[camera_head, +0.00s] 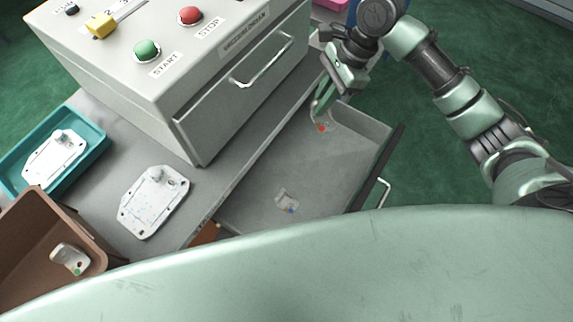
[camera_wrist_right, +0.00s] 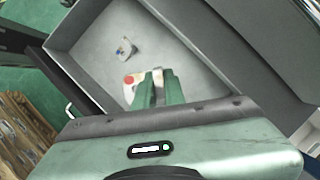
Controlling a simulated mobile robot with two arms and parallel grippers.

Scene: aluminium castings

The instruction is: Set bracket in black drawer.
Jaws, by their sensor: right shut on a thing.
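My right gripper (camera_head: 322,104) reaches down into the far end of the open drawer (camera_head: 255,170), which has grey insides and a black front with a bar handle. It is shut on a small pale bracket with a red dot (camera_head: 321,127). In the right wrist view the bracket (camera_wrist_right: 129,82) shows at the fingertips (camera_wrist_right: 157,86), over the drawer floor; whether it touches the floor I cannot tell. Another small bracket with a blue dot (camera_head: 287,201) lies in the drawer nearer to me. My left gripper is not in view.
A grey control box (camera_head: 165,95) with buttons and a closed drawer stands on the bench. A white casting plate (camera_head: 152,203) lies on the bench; another (camera_head: 55,158) lies in a teal tray (camera_head: 97,128). A brown bin (camera_head: 40,205) holds a small part (camera_head: 70,257).

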